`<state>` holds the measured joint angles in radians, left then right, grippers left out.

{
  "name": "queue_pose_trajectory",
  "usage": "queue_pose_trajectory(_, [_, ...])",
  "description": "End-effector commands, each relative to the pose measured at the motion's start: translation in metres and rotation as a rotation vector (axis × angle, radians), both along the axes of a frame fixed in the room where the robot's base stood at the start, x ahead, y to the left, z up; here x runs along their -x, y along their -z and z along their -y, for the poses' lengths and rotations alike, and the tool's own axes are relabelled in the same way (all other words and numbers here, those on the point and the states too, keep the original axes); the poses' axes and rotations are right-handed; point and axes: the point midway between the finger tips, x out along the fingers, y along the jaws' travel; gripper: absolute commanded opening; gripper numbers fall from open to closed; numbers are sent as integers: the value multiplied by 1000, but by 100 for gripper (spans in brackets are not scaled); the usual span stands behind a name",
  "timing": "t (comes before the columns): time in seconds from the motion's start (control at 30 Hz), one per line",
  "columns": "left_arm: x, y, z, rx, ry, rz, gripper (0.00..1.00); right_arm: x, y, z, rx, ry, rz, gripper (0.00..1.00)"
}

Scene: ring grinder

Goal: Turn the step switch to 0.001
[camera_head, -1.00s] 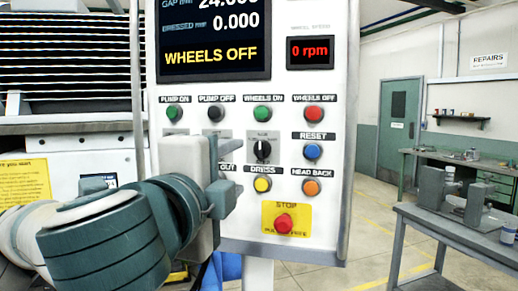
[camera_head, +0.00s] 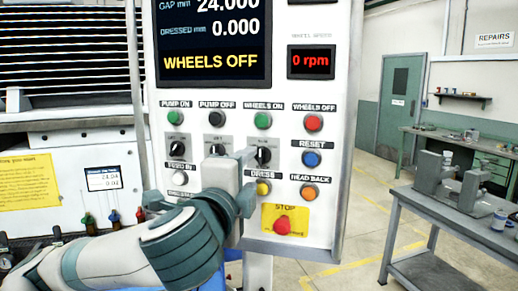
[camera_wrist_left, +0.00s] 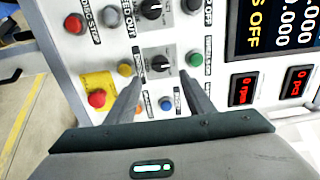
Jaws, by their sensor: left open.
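The control panel (camera_head: 330,110) carries several black rotary switches; their small labels are too blurred to read, so I cannot tell which is the step switch. One rotary switch (camera_head: 263,155) sits between the green WHEELS ON button and the yellow DRESS button. My left gripper (camera_head: 250,163) is open in front of it. In the left wrist view the gripper (camera_wrist_left: 161,72) has one finger on each side of this switch (camera_wrist_left: 160,64); I cannot tell whether they touch it. Two more switches, one at far left (camera_head: 176,146) and one partly hidden (camera_head: 215,147), sit left of it. My right gripper is not in view.
Near the switch are the green button (camera_head: 263,121), yellow button (camera_head: 263,188), blue RESET button (camera_head: 311,158) and red STOP button (camera_head: 283,224). The display (camera_head: 212,45) reads WHEELS OFF. A workbench (camera_head: 460,215) stands at the right.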

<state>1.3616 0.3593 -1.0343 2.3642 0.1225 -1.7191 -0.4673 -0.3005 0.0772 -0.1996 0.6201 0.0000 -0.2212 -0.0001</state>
Motion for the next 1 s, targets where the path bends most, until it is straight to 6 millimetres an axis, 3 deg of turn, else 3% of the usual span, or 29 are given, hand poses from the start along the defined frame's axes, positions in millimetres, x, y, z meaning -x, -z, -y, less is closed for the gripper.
queue_pose_trajectory(0.2, [-40,-3,10,-1,-3,-4,48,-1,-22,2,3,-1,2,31])
queue_pose_trajectory(0.43, [-70,-2,18,-1,-2,-2,48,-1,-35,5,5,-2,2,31])
queue_pose_trajectory(0.6, [-80,-1,21,0,0,0,48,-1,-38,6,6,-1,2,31])
queue_pose_trajectory(0.93, [-82,0,22,0,0,0,48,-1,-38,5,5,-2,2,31])
queue_pose_trajectory(0.97, [-82,0,22,0,0,0,46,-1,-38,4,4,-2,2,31])
queue_pose_trajectory(1.0, [-82,0,22,0,0,0,36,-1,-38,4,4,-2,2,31])
